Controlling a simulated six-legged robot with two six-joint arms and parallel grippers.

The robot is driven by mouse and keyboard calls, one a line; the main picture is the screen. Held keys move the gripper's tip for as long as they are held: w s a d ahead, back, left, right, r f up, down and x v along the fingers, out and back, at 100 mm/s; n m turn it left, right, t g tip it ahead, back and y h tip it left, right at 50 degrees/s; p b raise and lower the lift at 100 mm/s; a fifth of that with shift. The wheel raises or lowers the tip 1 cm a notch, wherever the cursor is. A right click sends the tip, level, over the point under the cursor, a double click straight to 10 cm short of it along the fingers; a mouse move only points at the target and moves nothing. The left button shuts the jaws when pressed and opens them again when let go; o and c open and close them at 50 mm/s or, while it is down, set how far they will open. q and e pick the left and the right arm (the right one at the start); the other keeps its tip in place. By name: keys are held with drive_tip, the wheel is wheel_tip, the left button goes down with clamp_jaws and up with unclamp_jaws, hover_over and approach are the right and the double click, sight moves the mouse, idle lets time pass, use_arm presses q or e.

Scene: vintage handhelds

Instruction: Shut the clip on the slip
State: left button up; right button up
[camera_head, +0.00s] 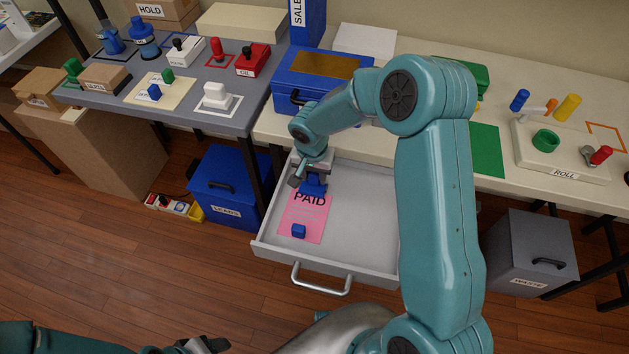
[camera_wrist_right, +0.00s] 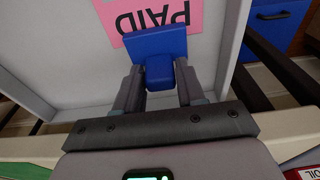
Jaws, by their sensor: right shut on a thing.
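The pink slip (camera_head: 305,212), marked PAID, lies in the open grey drawer (camera_head: 357,215). A blue clip (camera_head: 314,188) covers the slip's far edge; it also shows in the right wrist view (camera_wrist_right: 160,43). My right gripper (camera_head: 307,175) reaches down into the drawer and is shut on the clip's blue tab, which sits between its fingers (camera_wrist_right: 160,90). I cannot tell whether the clip's jaws are closed on the slip. A small blue block (camera_head: 298,231) rests on the slip's near end. My left gripper (camera_head: 208,345) is at the bottom edge, partly cut off; its finger gap is unclear.
The drawer's front has a metal handle (camera_head: 321,280). A blue box (camera_head: 318,76) stands on the table above the drawer. A blue bin (camera_head: 230,183) stands left of the drawer, a grey waste bin (camera_head: 532,252) right. A side table holds stamps and blocks.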

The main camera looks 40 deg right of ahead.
drive_tip(key=t+h+b, duration=0.1)
drive_tip(key=b, duration=0.2)
drive_tip(key=shift+a+f+b, duration=0.2)
drive_tip(key=shift+b, duration=0.2)
drive_tip(key=shift+s+r, duration=0.1)
drive_tip(key=shift+r, duration=0.1)
use_arm(q)
wheel_tip(320, 180, down, 6)
drive_tip(key=shift+r, duration=0.15)
use_arm(e)
drive_tip(key=shift+r, duration=0.1)
drive_tip(key=o, duration=1)
drive_tip(key=shift+s, duration=0.1)
drive_tip(key=shift+c, duration=0.2)
use_arm(q)
drive_tip(key=shift+r+p, duration=0.65)
drive_tip(key=shift+r, duration=0.15)
use_arm(e)
drive_tip(key=v, duration=1.6)
drive_tip(key=shift+r, duration=0.15)
